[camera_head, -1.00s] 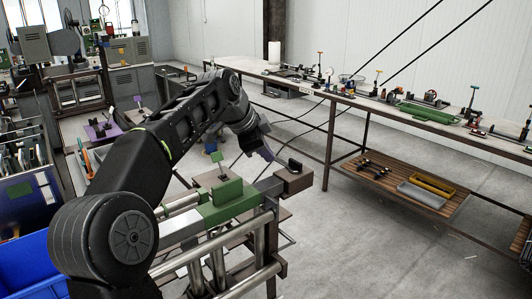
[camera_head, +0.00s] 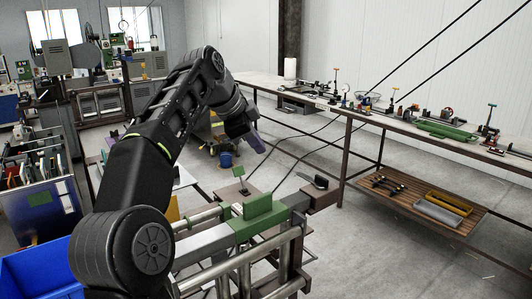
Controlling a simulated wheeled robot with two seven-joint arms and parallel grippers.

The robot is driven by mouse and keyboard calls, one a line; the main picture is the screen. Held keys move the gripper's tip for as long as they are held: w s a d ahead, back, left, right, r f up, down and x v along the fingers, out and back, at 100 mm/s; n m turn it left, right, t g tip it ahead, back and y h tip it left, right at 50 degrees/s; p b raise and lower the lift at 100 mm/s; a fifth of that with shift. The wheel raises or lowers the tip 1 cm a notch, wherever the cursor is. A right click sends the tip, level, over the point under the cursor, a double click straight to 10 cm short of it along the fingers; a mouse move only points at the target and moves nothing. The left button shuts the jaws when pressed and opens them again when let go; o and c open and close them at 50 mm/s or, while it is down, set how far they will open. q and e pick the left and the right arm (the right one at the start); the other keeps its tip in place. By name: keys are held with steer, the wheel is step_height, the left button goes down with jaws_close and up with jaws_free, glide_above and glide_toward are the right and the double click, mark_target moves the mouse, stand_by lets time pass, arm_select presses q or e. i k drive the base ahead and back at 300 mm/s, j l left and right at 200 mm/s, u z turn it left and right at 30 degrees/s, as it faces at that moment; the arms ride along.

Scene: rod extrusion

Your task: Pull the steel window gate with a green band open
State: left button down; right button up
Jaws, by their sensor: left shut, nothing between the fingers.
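The steel window gate (camera_head: 210,243) is at the bottom centre of the head view, a frame of grey bars and shiny tubes. A green band (camera_head: 247,230) wraps its top rail, with an upright green plate on it. A dark brown block with a black handle-like piece sits at the rail's right end. My left arm reaches across from the lower left. My arm hides part of the gate's left side. My right gripper is out of view.
A long workbench (camera_head: 395,115) with tools runs along the right wall, with a lower wooden shelf (camera_head: 400,198) holding trays. A blue bin (camera_head: 38,268) is at lower left. Machines stand at the back left. Grey floor is open at right of the gate.

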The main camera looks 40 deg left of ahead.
mark_target(261, 214)
steer(key=k+l, duration=0.75)
steer(key=l, duration=0.2)
